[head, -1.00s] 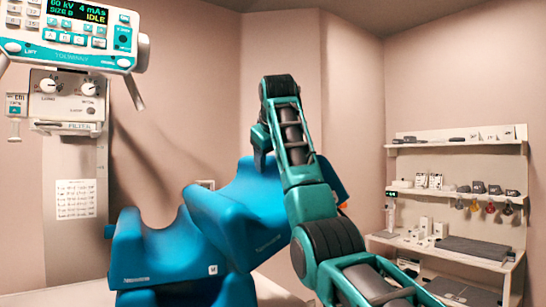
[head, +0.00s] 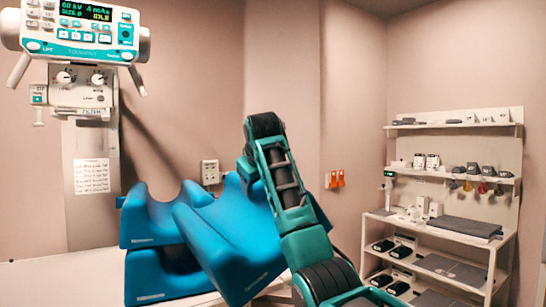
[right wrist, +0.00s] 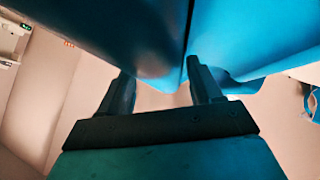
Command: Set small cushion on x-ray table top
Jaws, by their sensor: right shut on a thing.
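A blue contoured cushion (head: 235,245) is held in my right gripper, tilted, in the middle of the head view. The arm hides the fingers there. In the right wrist view the two fingers of my right gripper (right wrist: 163,90) reach up to a dark blue cushion surface (right wrist: 125,30). Lighter blue surfaces show beside it. Two more blue cushions, an upper one (head: 145,225) and a lower one (head: 155,277), are stacked to the left, partly behind the held one. Whether they touch it I cannot tell. The white x-ray table top (head: 60,277) shows at lower left. My left gripper is out of view.
The x-ray tube head with its control panel (head: 85,30) hangs at upper left above the table. A shelf unit (head: 450,190) with small items stands against the right wall. A wall socket (head: 209,172) is behind the cushions. The table's left part is clear.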

